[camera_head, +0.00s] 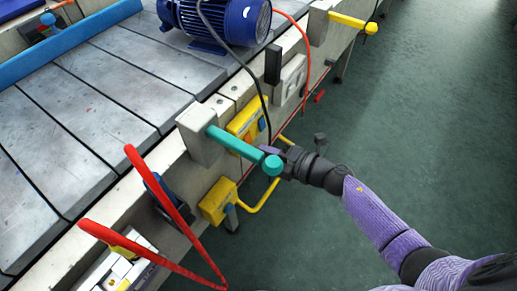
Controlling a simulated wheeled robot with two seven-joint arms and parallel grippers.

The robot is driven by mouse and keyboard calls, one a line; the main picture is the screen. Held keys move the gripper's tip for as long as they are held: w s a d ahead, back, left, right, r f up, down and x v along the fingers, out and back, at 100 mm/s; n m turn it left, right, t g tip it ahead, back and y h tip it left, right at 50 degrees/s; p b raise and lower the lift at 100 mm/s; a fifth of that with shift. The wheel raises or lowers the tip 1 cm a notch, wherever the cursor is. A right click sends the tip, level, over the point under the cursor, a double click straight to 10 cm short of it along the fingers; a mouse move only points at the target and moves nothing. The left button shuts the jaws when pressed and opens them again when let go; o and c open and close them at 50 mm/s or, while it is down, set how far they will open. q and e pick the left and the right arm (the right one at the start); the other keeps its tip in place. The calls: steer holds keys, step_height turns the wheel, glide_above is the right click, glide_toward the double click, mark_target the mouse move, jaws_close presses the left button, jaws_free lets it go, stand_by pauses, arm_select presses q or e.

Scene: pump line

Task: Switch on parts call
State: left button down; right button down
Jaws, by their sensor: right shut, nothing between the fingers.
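My right gripper (276,153) is shut and empty, at the front side of the line, right beside the round end of a teal lever (238,145). The lever sticks out from a grey box on the frame's edge and hides part of what lies behind it. A yellow switch box (243,119) sits on the frame's side, just left of and above my gripper. Which control is the parts call cannot be read. I cannot tell whether the fingertips touch anything. My left gripper is not in view.
A blue motor (223,20) stands on the grey slatted conveyor (85,108). A yellow lever (350,21) juts out at upper right. A yellow box (217,200) with a bent yellow bar hangs below. Red bars (160,187) stand at lower left. The green floor (430,110) at right is clear.

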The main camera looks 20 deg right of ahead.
mark_target(248, 140)
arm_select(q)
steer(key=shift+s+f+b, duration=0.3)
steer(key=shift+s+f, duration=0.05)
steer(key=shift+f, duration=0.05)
arm_select(e)
steer(key=x, duration=0.2)
steer(key=shift+w+a, duration=0.15)
steer(key=shift+w, duration=0.1)
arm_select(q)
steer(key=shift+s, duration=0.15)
